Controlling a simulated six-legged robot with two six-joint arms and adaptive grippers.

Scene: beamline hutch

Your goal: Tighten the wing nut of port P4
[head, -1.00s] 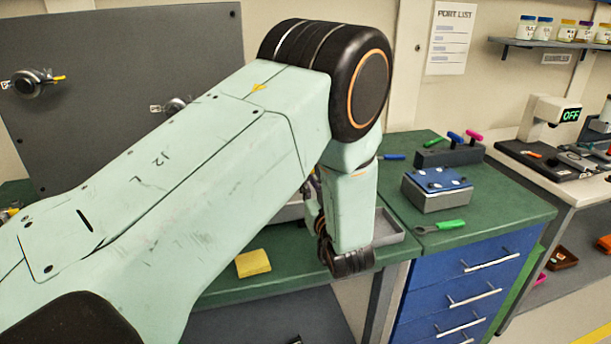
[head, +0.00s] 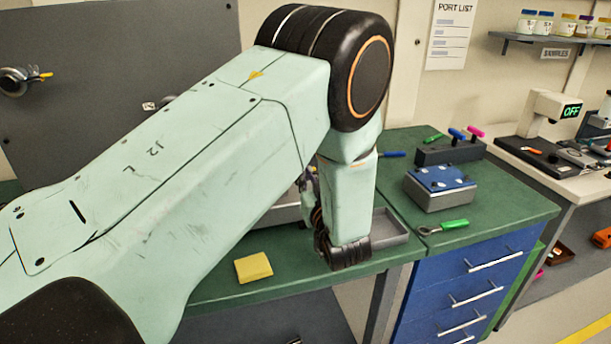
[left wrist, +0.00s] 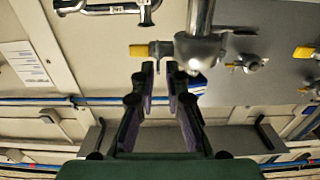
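In the left wrist view a metal port fitting (left wrist: 203,50) with a thick tube has a yellow-tipped wing nut (left wrist: 140,50) on its left side. My left gripper (left wrist: 160,72) has its two fingers apart and empty, just below the wing nut in the picture. I cannot tell whether they touch it. No port number is readable, so I cannot tell which fitting is P4. In the head view my left arm covers the middle, and its fingers are mostly hidden. A port with a yellow-tipped nut (head: 20,80) sits on the grey panel (head: 110,60). My right gripper is not in view.
More yellow-tipped fittings (left wrist: 248,62) stand to the right in the wrist view, and a metal handle (left wrist: 110,8) is above. The green bench (head: 500,200) holds a yellow pad (head: 253,267), a grey tray (head: 388,232), a blue-topped box (head: 440,188) and a green-handled tool (head: 452,225).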

